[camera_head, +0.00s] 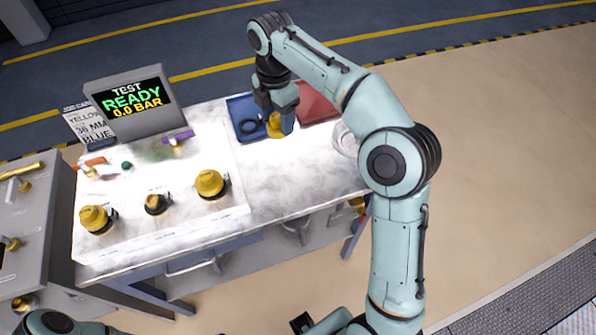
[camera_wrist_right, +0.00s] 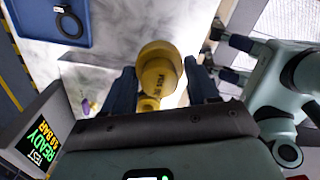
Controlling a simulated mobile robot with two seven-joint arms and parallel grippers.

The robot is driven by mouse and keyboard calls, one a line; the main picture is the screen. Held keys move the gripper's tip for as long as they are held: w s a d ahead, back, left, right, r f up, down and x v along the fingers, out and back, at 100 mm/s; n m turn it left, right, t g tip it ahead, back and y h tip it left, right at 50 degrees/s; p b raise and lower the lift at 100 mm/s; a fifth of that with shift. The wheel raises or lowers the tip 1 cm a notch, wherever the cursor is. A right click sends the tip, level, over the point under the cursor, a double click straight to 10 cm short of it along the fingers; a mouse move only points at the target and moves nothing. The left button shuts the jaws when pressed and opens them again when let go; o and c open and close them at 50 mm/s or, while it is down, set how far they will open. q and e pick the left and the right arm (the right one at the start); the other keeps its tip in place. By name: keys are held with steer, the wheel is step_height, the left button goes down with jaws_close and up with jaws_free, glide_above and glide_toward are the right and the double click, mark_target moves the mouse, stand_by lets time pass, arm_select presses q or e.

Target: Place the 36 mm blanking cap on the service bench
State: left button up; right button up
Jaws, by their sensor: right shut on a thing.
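My right gripper (camera_head: 282,122) is over the far part of the white service bench (camera_head: 285,175), beside the blue tray. It is shut on a yellow cap (camera_head: 274,125). In the right wrist view the cap (camera_wrist_right: 158,72) sits between the two dark fingers, its wide round end away from the palm and a smaller knob nearer. Printing on its side is too small to read surely, so I cannot confirm its size. Whether the cap touches the bench is unclear. My left gripper is not in view; only part of that arm shows at the lower left.
The blue tray (camera_head: 238,107) holds a black ring (camera_head: 250,126); a red tray (camera_head: 318,108) lies to its right. Several yellow-topped fittings (camera_head: 210,183) stand on the bench's left panel. A display (camera_head: 133,103) reads READY, 0.0 BAR. The bench's front right is clear.

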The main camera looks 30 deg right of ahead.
steer(key=shift+d+f, duration=0.2)
steer(key=shift+d, duration=0.15)
step_height(320, 180, down, 15)
steer(key=b, duration=0.4)
steer(key=shift+a+r, duration=0.1)
steer(key=shift+r, duration=0.05)
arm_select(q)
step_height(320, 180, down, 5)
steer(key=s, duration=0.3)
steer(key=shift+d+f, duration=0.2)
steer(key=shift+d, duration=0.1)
arm_select(e)
steer(key=shift+f, duration=2.5)
arm_select(q)
steer(key=shift+b, duration=0.3)
arm_select(e)
steer(key=shift+f, duration=0.1)
steer(key=o, duration=1)
steer(key=shift+o, duration=0.2)
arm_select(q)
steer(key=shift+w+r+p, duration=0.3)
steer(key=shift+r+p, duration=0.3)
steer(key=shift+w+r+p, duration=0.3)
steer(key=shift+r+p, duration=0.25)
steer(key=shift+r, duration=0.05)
arm_select(e)
step_height(320, 180, up, 12)
